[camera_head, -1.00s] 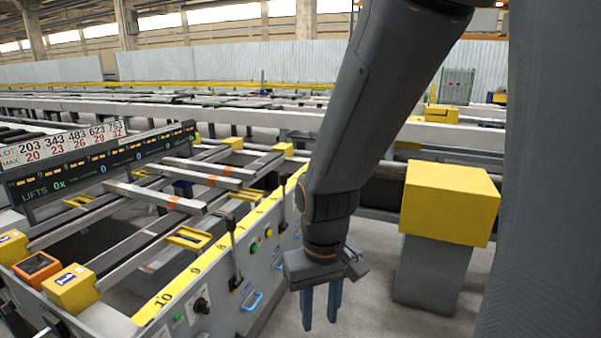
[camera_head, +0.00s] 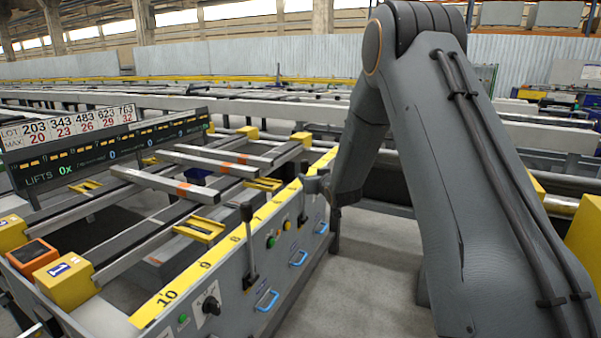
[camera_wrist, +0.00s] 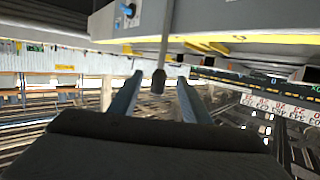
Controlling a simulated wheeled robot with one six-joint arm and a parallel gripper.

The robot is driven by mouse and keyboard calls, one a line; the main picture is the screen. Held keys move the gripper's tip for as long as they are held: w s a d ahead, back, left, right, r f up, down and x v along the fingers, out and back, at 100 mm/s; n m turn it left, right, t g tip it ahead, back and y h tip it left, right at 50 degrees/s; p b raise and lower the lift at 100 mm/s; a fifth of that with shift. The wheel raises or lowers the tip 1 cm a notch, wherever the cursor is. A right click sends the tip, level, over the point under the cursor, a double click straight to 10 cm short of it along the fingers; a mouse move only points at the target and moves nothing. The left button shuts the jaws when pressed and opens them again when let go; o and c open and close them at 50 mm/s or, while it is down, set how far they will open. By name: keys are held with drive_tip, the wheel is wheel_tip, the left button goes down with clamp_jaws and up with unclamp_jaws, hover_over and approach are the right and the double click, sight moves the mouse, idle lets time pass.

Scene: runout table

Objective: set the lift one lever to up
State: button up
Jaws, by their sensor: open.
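Two levers rise from the side panel of the runout table in the head view. The near lever (camera_head: 249,245) has a black knob and stands about upright. The far lever (camera_head: 303,205) is partly covered by my gripper (camera_head: 318,184), which is beside its top. I cannot read which lever is lift one. In the wrist view, which is upside down, a lever with a dark knob (camera_wrist: 158,84) shows between the two blue fingers of my gripper (camera_wrist: 160,76). The fingers are open, with a gap on each side of the knob.
The panel (camera_head: 225,290) also carries blue handles, a black rotary knob (camera_head: 211,305) and green and red buttons. A display board (camera_head: 110,150) reads LIFTS 0x. A yellow block (camera_head: 584,240) stands at the right edge. Grey floor is clear beside the panel.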

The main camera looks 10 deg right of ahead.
sight(306, 169)
drive_tip(key=w+t, duration=0.1)
drive_tip(key=w, duration=0.1)
drive_tip(key=w+t+y+b, duration=0.1)
drive_tip(key=w, duration=0.1)
drive_tip(key=shift+w+a+r+n+t, duration=0.15)
drive_tip(key=shift+w+n+t, duration=0.15)
drive_tip(key=shift+w, duration=0.1)
drive_tip(key=shift+w+a, duration=0.2)
drive_tip(key=shift+w, duration=1.05)
drive_tip(key=shift+w+a, duration=0.25)
drive_tip(key=shift+w, duration=1)
drive_tip(key=shift+w+a, duration=0.2)
drive_tip(key=shift+w, duration=1.05)
drive_tip(key=shift+d, duration=0.1)
clamp_jaws()
